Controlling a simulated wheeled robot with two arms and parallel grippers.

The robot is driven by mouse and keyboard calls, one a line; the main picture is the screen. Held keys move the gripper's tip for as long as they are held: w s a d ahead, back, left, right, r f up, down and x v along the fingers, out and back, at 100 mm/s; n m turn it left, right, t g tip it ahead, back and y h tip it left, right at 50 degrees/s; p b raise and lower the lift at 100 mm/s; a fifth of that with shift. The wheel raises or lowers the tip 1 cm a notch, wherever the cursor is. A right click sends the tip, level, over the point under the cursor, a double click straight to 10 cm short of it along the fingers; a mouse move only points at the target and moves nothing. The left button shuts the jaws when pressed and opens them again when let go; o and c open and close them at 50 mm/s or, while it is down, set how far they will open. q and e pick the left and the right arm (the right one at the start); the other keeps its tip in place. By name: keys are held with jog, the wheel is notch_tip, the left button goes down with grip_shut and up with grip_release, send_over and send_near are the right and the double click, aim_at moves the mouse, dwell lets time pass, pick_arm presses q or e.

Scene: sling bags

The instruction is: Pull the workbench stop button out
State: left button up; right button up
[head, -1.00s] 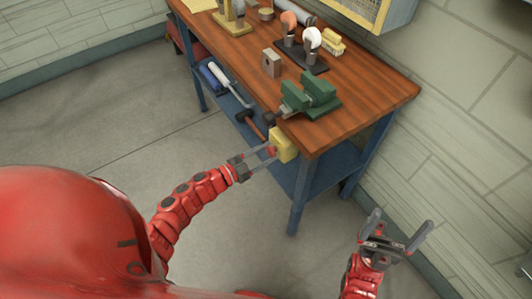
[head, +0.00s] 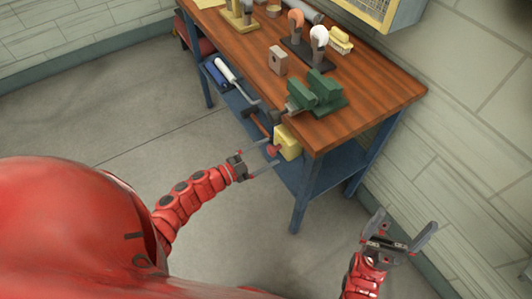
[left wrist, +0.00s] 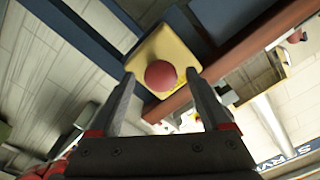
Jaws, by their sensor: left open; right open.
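The stop button is a red knob (head: 273,150) on a yellow box (head: 289,143) at the workbench's near corner, below the top's edge. My left gripper (head: 272,152) is open, with its fingertips on either side of the knob. In the left wrist view the red knob (left wrist: 161,75) shows between the two spread fingertips, with the yellow box (left wrist: 172,46) behind it. I cannot tell whether either finger touches the knob. My right gripper (head: 404,236) is open and empty, away from the bench at the lower right.
The wooden workbench (head: 360,118) carries a green vise (head: 317,92), a grey block (head: 278,60), a tool stand and a yellow brush (head: 340,41). Tools lie on the blue shelf beneath. A wall stands to the right. The floor left of the bench is clear.

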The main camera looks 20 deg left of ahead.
pick_arm(q)
jog(key=b+v, duration=0.1)
jog(key=v, duration=1.6)
jog(key=shift+s+b, duration=0.2)
jog(key=shift+b, duration=0.1)
jog(key=shift+a, duration=0.15)
